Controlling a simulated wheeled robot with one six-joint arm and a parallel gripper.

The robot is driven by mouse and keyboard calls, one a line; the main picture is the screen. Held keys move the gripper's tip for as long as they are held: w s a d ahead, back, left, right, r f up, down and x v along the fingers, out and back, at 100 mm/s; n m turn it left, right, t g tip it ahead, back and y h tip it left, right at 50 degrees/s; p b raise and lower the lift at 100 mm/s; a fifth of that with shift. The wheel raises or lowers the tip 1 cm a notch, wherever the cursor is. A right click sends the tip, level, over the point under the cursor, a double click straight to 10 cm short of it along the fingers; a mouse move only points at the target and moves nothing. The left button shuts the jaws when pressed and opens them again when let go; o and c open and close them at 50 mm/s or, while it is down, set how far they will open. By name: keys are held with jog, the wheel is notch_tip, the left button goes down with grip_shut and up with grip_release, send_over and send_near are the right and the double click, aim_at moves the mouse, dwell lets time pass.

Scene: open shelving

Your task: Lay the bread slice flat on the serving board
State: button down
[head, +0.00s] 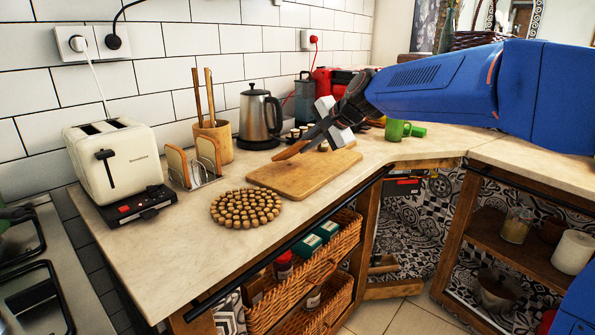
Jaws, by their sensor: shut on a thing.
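The wooden serving board (285,182) lies on the counter right of the beaded trivet. My gripper (318,132) reaches in from the right above the board and is shut on a brown bread slice (290,151). The slice is seen nearly edge-on, tilted, over the far part of the board. It looks apart from the wood, but I cannot tell how high it is. More bread slices (208,151) stand upright in a wire rack (203,181) on the left.
A white toaster (120,160), a utensil pot (214,138), a kettle (259,115) and a green mug (396,130) stand on the counter. The round trivet (246,208) lies close left of the board. The counter's front edge has a dark rail.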

jog(key=c, duration=2)
grip_release()
jog(key=v, duration=0.8)
notch_tip(320, 180, up, 8)
jog(key=s+d, duration=0.2)
jog(key=s+d+f+n+h, duration=0.2)
jog(key=s+d+f+n, duration=0.1)
jog(key=s+d+f, duration=0.5)
jog(key=s+d+f+n+g+h, duration=0.1)
jog(key=s+d+f+n+h, duration=0.1)
jog(key=s+d+f, duration=0.6)
jog(key=s+d+f+n+g+h, duration=0.1)
jog(key=s+d+f+n+h, duration=0.2)
jog(key=s+d+f, duration=0.5)
jog(key=s+f, duration=0.8)
jog(key=s, duration=0.3)
jog(key=shift+s+f+n, duration=0.3)
jog(key=shift+s, duration=0.05)
